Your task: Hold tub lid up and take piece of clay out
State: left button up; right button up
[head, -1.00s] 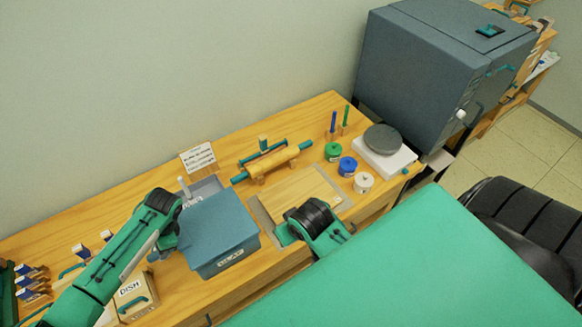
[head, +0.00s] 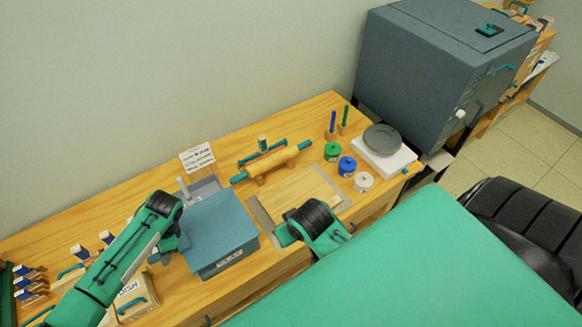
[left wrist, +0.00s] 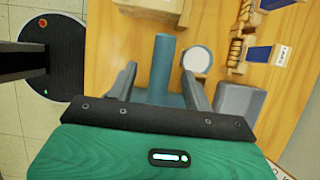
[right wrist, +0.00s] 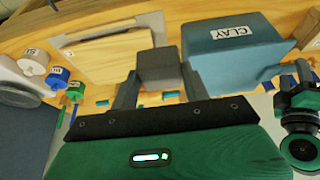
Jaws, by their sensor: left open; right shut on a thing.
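The blue-grey clay tub (head: 222,264) stands on the bench, its lid (head: 217,222) lying over the top. Its CLAY label shows in the right wrist view (right wrist: 232,31). The inside is hidden. My left gripper (head: 180,243) is open at the tub's left side. In the left wrist view its fingers (left wrist: 160,88) stand either side of a blue bar (left wrist: 163,62), with gaps; I cannot tell which part this is. My right gripper (right wrist: 158,80) is shut on a grey-brown block, the piece of clay (right wrist: 158,68), outside the tub. The head view hides the clay.
A wooden board (head: 290,197) lies right of the tub, with a rolling pin (head: 272,163) behind it. Green (head: 332,152), blue (head: 347,166) and white (head: 363,182) jars stand beyond, near a scale (head: 385,160). A DISH box (head: 135,296) stands at left.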

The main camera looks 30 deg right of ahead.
pick_arm(q)
jog(key=shift+r+p, duration=0.3)
jog(key=shift+r, duration=3)
